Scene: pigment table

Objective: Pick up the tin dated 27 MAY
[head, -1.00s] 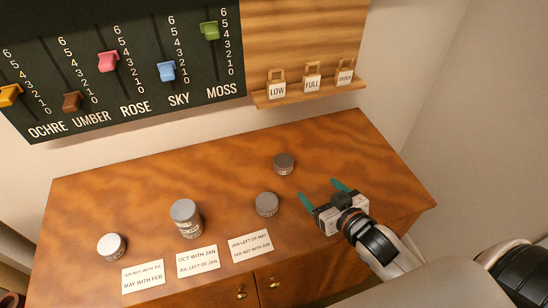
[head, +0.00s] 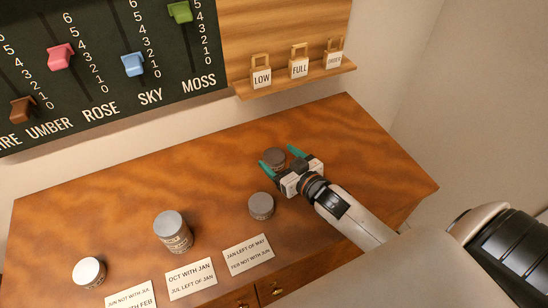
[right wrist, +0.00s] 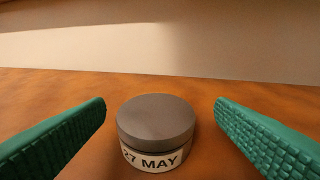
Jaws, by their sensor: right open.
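The tin dated 27 MAY (right wrist: 155,122) is a short round grey tin with a white label, upright on the table. In the head view the same tin (head: 274,158) stands at the back of the table. My right gripper (head: 281,157) is open, with its green fingers on either side of the tin. In the right wrist view the fingers (right wrist: 160,125) flank it with a gap on both sides, not touching it. My left gripper is not in view.
Another grey tin (head: 261,206) stands in front of the right gripper. A taller stack of tins (head: 172,231) and a pale-lidded tin (head: 89,272) are to the left. Cards (head: 247,254) lie along the front. A shelf with tags (head: 299,68) is on the back wall.

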